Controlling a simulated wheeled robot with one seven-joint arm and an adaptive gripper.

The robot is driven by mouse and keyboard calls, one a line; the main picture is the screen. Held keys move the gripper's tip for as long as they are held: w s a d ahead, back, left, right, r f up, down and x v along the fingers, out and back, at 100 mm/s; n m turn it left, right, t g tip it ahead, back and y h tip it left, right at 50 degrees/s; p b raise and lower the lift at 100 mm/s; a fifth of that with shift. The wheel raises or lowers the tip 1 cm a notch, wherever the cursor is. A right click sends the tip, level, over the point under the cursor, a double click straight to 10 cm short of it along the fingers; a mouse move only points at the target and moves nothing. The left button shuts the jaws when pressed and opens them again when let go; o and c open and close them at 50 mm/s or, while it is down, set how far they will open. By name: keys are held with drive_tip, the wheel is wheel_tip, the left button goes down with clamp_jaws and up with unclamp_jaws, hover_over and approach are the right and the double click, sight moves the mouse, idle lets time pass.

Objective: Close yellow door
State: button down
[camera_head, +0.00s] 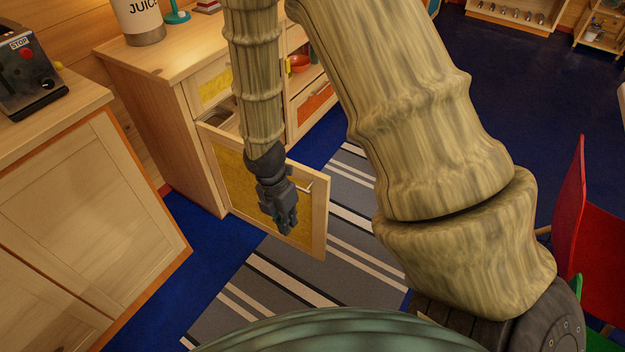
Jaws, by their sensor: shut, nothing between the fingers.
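The yellow door (231,181) is a wooden-framed panel with a yellow middle. It stands open, swung out from the low wooden cabinet (178,130) over the striped rug. A pale bar handle (305,187) is near its upper right corner. My gripper (287,226) is dark grey, shut and empty. It hangs pointing down in front of the door's face, left of the handle. I cannot tell whether it touches the door. My arm hides part of the door's top and the cabinet opening behind it.
A striped rug (262,290) lies on the blue floor. A wooden counter (70,215) with a dark machine (28,75) stands at the left. An orange drawer front (314,101) is behind the door. A red chair (572,205) is at the right.

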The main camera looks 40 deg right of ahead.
sight(310, 186)
drive_tip(key=w+d+r+t+h+b, duration=0.2)
drive_tip(key=w+d+r+t, duration=0.1)
drive_tip(key=w+d+r, duration=0.45)
drive_tip(key=shift+n, duration=0.4)
drive_tip(key=x, duration=1)
drive_tip(key=shift+s+a+f+b, duration=0.1)
drive_tip(key=shift+s+f+b, duration=0.1)
drive_tip(key=shift+s+b, duration=0.15)
drive_tip(key=shift+w+d+r, duration=0.1)
drive_tip(key=shift+w+d, duration=0.15)
drive_tip(key=shift+d, duration=0.25)
drive_tip(key=shift+w+d, duration=0.25)
drive_tip(key=shift+d, duration=0.25)
drive_tip(key=shift+w+d, duration=0.35)
drive_tip(key=shift+d, duration=0.45)
